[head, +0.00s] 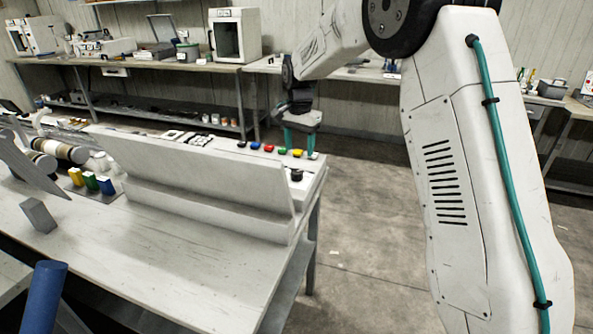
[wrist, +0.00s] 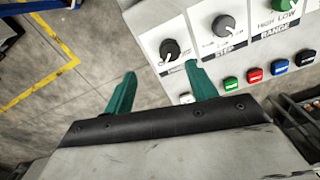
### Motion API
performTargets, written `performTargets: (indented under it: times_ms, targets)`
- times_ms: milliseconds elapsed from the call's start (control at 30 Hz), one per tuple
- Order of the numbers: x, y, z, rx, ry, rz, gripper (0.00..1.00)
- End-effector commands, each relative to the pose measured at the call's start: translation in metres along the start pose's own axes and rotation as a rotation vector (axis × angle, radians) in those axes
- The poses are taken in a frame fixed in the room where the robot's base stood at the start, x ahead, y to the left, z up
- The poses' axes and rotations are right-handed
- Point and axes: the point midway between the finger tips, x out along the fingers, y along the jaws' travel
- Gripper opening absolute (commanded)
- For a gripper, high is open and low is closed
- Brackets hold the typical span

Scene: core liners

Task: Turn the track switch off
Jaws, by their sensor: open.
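A black knob (head: 296,174) shows at the panel's right end in the head view. My gripper (wrist: 162,84) is open and empty, its teal fingers apart. The knob lies beyond the fingertips, nearer the right finger, with no contact visible. In the head view my gripper (head: 300,138) hangs above the panel's far right corner.
Coloured buttons, including a red button (wrist: 255,75), line the panel. A long pale board (head: 195,170) stands before the panel in the head view. Open floor (head: 365,230) lies to the right.

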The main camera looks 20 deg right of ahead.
Motion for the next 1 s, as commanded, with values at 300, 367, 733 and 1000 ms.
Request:
performTargets:
  times_ms: [300, 367, 733, 1000]
  targets:
    - [0.040, -0.018, -0.012, 0.050, -0.005, 0.006, 0.57]
    - [0.050, -0.018, -0.012, 0.049, -0.005, 0.006, 0.57]
    - [0.099, -0.017, -0.012, 0.048, -0.005, 0.004, 0.57]
    - [0.103, -0.017, -0.012, 0.048, -0.005, 0.004, 0.57]
